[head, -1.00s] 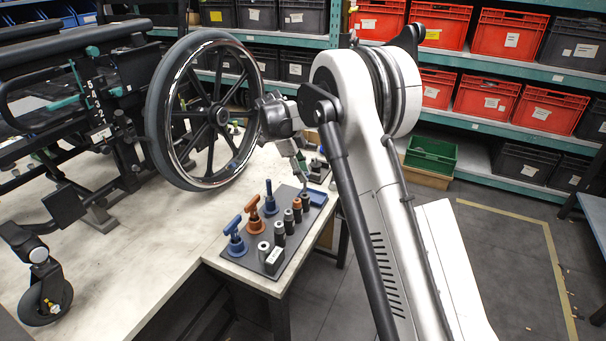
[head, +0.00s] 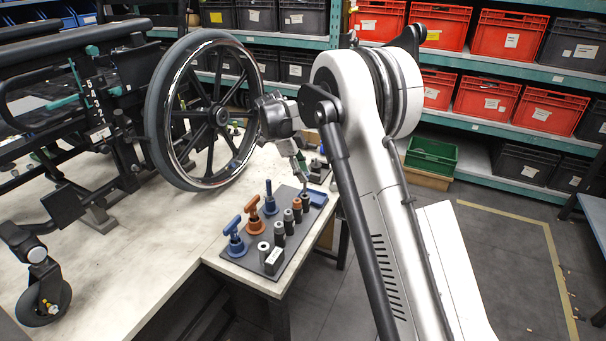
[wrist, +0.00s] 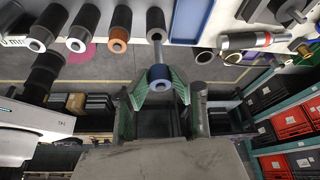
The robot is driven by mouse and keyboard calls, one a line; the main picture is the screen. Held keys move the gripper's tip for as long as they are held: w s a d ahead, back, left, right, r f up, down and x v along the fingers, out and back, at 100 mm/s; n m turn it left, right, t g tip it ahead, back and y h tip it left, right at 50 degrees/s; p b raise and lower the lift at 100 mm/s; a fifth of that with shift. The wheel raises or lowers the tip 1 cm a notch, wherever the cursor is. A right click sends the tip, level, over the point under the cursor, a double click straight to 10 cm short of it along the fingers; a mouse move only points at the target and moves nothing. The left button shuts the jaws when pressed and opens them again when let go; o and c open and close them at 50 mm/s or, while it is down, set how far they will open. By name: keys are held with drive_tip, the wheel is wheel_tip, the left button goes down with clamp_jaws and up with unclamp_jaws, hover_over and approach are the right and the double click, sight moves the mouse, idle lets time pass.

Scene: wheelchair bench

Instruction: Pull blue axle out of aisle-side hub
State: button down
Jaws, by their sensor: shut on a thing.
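My gripper (wrist: 159,88), with green fingers, is shut on the blue axle (wrist: 160,75), seen nearly end-on in the wrist view. Its pale shaft (wrist: 157,50) runs away from the fingers to a dark sleeve (wrist: 156,21) on the tool board; I cannot tell whether the shaft is inside that sleeve. In the head view my gripper (head: 301,170) is low over the board's far end, right of the large wheel. The wheel's hub (head: 222,117) shows among black spokes, apart from my gripper. The axle is too small to make out in the head view.
The tool board (head: 262,267) carries several dark sleeves, one orange-tipped (wrist: 118,45), blue and orange T-handles (head: 253,205) and a blue tray (head: 318,197). The wheelchair stands left on the bench. Shelves of red and black crates stand behind; open floor lies right.

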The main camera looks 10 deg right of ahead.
drive_tip(key=shift+f+b, duration=2.25)
drive_tip(key=shift+f, duration=1)
drive_tip(key=c, duration=1.4)
unclamp_jaws()
drive_tip(key=shift+c, duration=0.2)
drive_tip(key=v, duration=1.2)
